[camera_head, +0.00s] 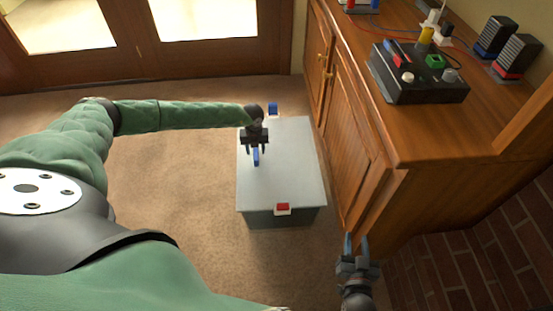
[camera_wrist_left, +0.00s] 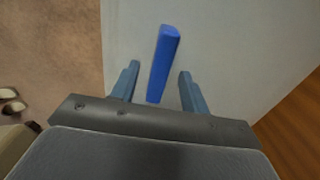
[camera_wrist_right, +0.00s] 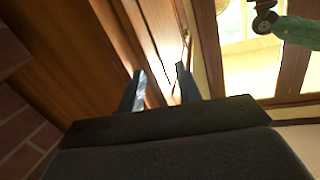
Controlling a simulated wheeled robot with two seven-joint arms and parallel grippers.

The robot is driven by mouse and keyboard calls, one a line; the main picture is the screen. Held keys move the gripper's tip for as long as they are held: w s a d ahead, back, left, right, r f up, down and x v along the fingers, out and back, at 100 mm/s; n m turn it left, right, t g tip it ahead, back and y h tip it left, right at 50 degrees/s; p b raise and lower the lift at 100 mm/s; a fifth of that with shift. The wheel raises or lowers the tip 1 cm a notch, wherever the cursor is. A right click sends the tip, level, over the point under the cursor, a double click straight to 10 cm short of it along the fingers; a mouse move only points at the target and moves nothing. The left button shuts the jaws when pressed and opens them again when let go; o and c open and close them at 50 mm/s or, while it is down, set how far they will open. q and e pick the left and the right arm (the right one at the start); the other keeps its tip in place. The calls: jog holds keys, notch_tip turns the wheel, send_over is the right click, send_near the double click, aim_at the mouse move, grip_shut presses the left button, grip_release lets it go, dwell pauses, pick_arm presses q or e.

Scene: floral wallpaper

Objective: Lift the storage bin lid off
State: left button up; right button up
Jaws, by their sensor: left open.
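The storage bin (camera_head: 280,219) stands on the carpet with its grey lid (camera_head: 285,180) on top. A blue handle (camera_head: 256,157) sits on the lid and also shows in the left wrist view (camera_wrist_left: 163,63). A red latch (camera_head: 283,208) is on the lid's near edge and a blue latch (camera_head: 273,109) on the far edge. My left gripper (camera_head: 256,150) is open over the lid, its fingers on either side of the blue handle in the left wrist view (camera_wrist_left: 158,92). My right gripper (camera_head: 356,242) is open and empty, right of the bin by the cabinet's near corner.
A wooden cabinet (camera_head: 350,150) stands close along the bin's right side. On its top are a dark control box (camera_head: 420,85), cables and two dark finned blocks (camera_head: 515,55). Glazed doors (camera_head: 130,70) are behind.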

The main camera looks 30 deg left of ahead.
pick_arm(q)
jog(key=shift+f, duration=1.25)
pick_arm(e)
jog(key=shift+t+y, duration=0.3)
jog(key=shift+t, duration=0.4)
jog(key=shift+w+r, duration=0.25)
jog(key=shift+r, duration=0.75)
jog(key=shift+w+r, duration=0.2)
jog(key=shift+r, duration=0.8)
pick_arm(q)
grip_shut()
pick_arm(e)
jog(key=shift+f, duration=0.1)
